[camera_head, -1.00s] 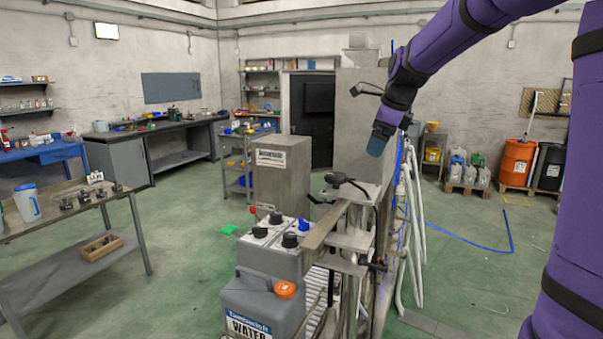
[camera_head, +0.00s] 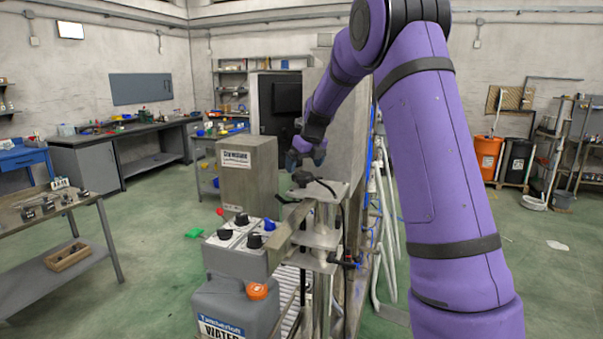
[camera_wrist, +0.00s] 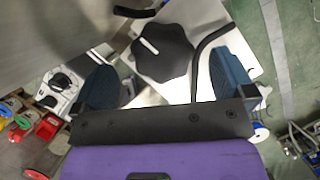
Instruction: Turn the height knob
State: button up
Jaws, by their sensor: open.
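The height knob (camera_wrist: 162,52) is a black lobed knob with a white mark, on a pale metal plate in the wrist view. In the head view the knob (camera_head: 302,179) sits on top of the metal stand, partly hidden under my gripper (camera_head: 306,153). In the wrist view my gripper (camera_wrist: 165,78) is open, with one blue finger left and one right of the knob. The knob appears in the gap, apart from both fingers. I cannot tell whether the fingertips reach down to its level.
A black curved cable or lever (camera_wrist: 207,45) runs close to the right finger. A grey control box with several knobs (camera_head: 237,240) stands left of the stand, above a grey water tank (camera_head: 225,305). A tall grey box (camera_head: 248,172) stands behind it.

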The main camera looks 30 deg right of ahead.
aim_at(302, 173)
jog(key=shift+x, duration=1.75)
jog(key=shift+s, duration=0.1)
jog(key=shift+d, duration=0.1)
jog(key=c, duration=0.9)
jog(key=shift+n, duration=0.4)
